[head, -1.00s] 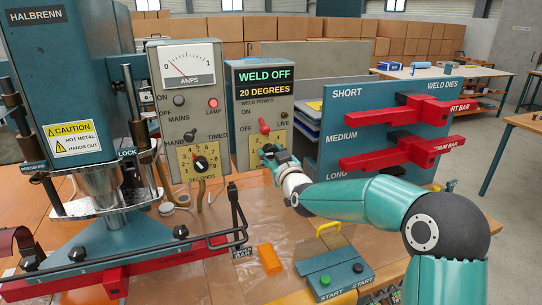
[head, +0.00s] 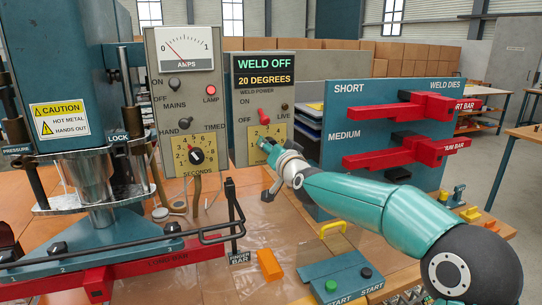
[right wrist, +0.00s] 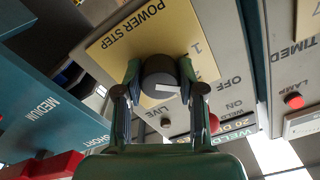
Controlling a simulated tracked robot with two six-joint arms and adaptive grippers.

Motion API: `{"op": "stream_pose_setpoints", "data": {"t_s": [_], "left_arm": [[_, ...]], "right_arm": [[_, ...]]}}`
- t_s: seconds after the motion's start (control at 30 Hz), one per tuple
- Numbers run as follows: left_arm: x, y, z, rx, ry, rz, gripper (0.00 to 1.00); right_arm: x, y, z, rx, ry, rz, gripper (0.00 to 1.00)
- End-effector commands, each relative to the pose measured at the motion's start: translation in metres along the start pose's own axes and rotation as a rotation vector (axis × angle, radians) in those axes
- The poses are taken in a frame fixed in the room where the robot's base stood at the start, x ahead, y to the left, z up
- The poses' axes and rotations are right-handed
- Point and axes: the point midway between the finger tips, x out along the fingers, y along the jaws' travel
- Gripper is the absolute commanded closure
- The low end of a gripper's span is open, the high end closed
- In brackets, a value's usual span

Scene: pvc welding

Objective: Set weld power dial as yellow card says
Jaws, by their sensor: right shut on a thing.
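I cannot make out a separate yellow card. My left gripper is out of view.
The timer and ammeter box (head: 187,95) is just left of the power box. The blue press (head: 65,70) stands at far left. The weld-dies rack (head: 355,170) with red bars is close behind my right arm. A start-button box (head: 345,277) sits in front.

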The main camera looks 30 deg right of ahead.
Motion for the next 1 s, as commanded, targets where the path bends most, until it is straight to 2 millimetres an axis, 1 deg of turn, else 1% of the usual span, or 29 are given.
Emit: {"op": "stream_pose_setpoints", "data": {"t_s": [0.03, 0.2, 0.63, 0.67, 0.8, 1.0], "left_arm": [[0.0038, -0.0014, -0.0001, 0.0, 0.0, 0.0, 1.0], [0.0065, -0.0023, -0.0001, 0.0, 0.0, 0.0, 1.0], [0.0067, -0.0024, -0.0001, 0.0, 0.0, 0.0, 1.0], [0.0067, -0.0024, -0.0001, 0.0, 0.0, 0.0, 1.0], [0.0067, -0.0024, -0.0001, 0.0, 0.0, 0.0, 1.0], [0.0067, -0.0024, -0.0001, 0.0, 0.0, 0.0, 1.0]], "right_arm": [[0.0, 0.0013, 0.0018, 0.02, -0.001, 0.001, 0.96], [0.0002, 0.0009, 0.0006, 0.061, 0.0, 0.001, 0.96], [0.0003, 0.0007, 0.0002, 0.073, -0.001, 0.002, 0.96], [0.0003, 0.0007, 0.0002, 0.073, -0.001, 0.002, 0.6], [0.0003, 0.0005, 0.0003, 0.073, -0.001, 0.001, 0.36], [0.0004, 0.0, 0.0004, 0.072, -0.001, 0.001, 0.36]]}}
